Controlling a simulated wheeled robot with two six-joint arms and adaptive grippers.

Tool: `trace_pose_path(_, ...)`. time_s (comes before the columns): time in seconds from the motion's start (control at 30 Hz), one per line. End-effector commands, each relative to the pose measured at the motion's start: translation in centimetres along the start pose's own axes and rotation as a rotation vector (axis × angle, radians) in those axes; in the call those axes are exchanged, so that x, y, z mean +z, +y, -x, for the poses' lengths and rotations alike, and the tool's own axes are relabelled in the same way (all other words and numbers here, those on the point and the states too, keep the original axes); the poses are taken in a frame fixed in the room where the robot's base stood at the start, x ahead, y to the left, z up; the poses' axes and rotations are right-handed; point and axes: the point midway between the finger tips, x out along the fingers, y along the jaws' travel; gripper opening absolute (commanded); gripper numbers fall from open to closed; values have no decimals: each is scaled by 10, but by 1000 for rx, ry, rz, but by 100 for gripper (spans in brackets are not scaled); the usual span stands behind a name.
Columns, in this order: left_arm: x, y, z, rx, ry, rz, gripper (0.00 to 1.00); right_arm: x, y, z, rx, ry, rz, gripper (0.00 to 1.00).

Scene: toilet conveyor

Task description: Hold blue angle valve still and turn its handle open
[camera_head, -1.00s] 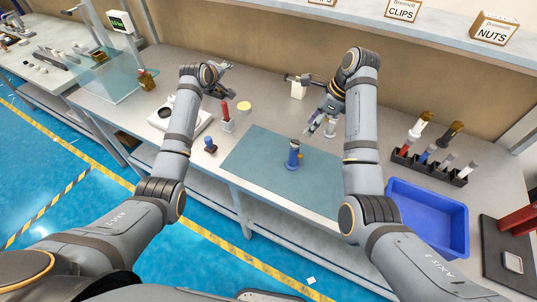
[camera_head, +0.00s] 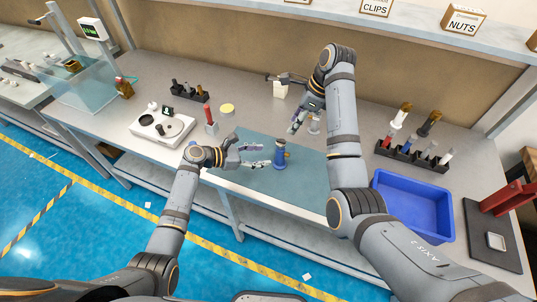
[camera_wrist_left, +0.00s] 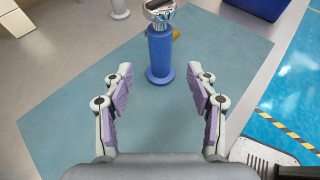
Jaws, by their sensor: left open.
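The blue angle valve (camera_head: 279,155) stands upright on the teal mat (camera_head: 306,179). In the left wrist view the valve (camera_wrist_left: 160,54) is ahead of the fingers, with a brownish side port (camera_wrist_left: 176,34) and a grey and white top (camera_wrist_left: 159,12) near the frame's edge. My left gripper (camera_head: 264,156) is open, low over the mat to the valve's left, its purple-padded fingers pointing at the valve and apart from it. My right gripper (camera_head: 293,127) is above and slightly right of the valve, angled down-left. Whether its fingers are open is too small to tell.
The mat between my left gripper and the valve is clear.

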Motion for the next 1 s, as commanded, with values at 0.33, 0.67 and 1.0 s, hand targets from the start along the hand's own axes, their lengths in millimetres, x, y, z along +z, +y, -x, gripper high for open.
trace_pose_path(0.33, 1, 0, -68, -2, -1, 0, 58, 0, 0, 0, 0, 0, 0, 38)
trace_pose_path(0.67, 0, 0, -87, 0, 2, -4, 58, 0, 0, 0, 0, 0, 0, 38)
trace_pose_path(1.0, 0, 0, -86, 0, 2, -4, 31, 0, 0, 0, 0, 0, 0, 38)
